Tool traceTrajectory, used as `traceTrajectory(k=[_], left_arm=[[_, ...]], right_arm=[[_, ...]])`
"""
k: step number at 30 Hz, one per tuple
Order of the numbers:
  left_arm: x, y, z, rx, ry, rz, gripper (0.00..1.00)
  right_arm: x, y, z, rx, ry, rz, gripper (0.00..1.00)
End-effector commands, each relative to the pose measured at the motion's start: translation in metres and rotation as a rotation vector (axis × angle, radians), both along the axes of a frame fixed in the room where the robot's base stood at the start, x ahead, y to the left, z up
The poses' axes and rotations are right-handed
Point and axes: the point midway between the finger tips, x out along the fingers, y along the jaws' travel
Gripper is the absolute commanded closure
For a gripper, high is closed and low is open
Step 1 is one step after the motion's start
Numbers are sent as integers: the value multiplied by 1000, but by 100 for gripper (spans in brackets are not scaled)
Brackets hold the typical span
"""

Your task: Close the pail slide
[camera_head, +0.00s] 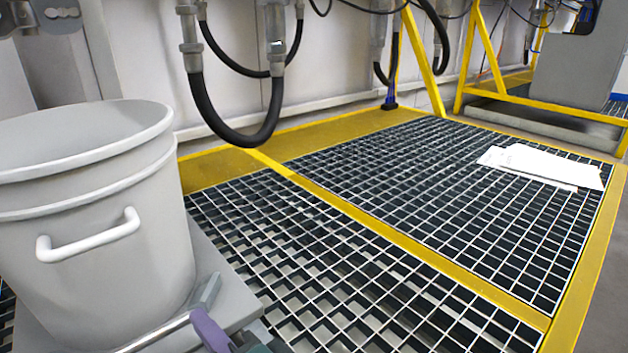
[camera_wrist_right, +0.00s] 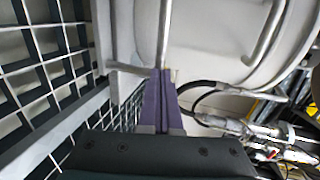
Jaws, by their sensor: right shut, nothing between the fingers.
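A light grey pail (camera_head: 100,225) with a white side handle stands upright at the left of the head view, on a flat grey slide plate (camera_head: 225,285). A metal bar (camera_head: 208,292) runs along the plate's near side. My right gripper (camera_head: 204,320) has purple fingers, shut and empty, low in the picture beside the plate and bar. In the right wrist view the shut fingers (camera_wrist_right: 161,74) point toward the bar (camera_wrist_right: 165,35) and pail (camera_wrist_right: 215,40); I cannot tell whether they touch the bar. The slide's underside is hidden. My left gripper is not in view.
Yellow-framed floor grating (camera_head: 400,195) spreads right of the pail, mostly clear. White sheets (camera_head: 545,165) lie on it farther back. Black hoses (camera_head: 240,135) hang from fittings along the back wall. A yellow frame (camera_head: 485,50) stands at the back right.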

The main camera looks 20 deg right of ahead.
Motion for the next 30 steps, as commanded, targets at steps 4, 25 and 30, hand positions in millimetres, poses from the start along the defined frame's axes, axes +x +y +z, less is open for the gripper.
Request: traceTrajectory(k=[4,25,30], left_arm=[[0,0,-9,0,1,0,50],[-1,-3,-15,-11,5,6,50],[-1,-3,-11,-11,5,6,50]], right_arm=[[21,6,-2,1,-1,-2,100],[40,14,1,3,1,2,100],[39,14,4,2,2,2,100]])
